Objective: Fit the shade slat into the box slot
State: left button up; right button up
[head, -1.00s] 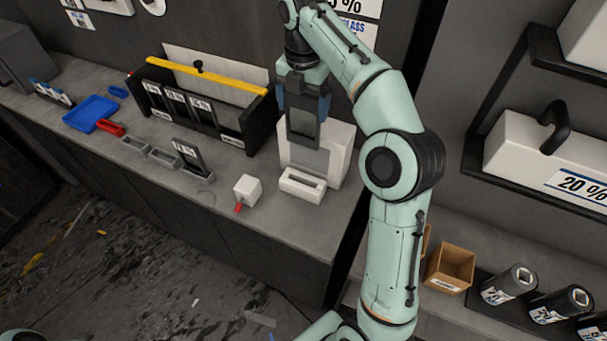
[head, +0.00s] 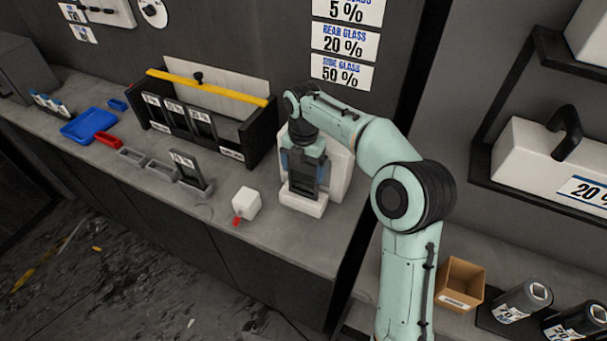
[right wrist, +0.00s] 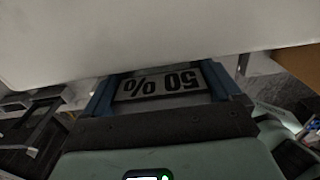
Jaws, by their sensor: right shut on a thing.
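My right gripper (head: 304,172) is shut on a dark shade slat (head: 303,186). In the right wrist view the slat's white label (right wrist: 160,86) reads 50 %, upside down, between the blue fingers. The slat hangs upright over the low white block with a slot (head: 303,206), in front of a white upright panel (head: 341,172). Its lower end meets the block's top; I cannot tell how deep it sits. A black box (head: 262,138) to the left holds several labelled slats. My left gripper is not in view.
Another labelled slat stands in a grey holder (head: 190,171) among small grey trays. A white cube (head: 246,201) with a red tip is near the counter's front edge. A blue tray (head: 90,126) and red tray (head: 108,138) lie left.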

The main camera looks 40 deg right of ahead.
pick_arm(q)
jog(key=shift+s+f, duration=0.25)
pick_arm(e)
jog(key=shift+f, duration=1.1)
jog(key=shift+f, duration=0.2)
jog(key=o, duration=1)
jog(key=shift+o, duration=0.2)
notch_tip(320, 180, up, 12)
jog(key=p, duration=0.2)
jog(key=shift+r+p, duration=0.25)
jog(key=shift+p, duration=0.05)
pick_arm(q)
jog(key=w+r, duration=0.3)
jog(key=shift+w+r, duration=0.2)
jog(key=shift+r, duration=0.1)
pick_arm(e)
jog(key=shift+f, duration=0.1)
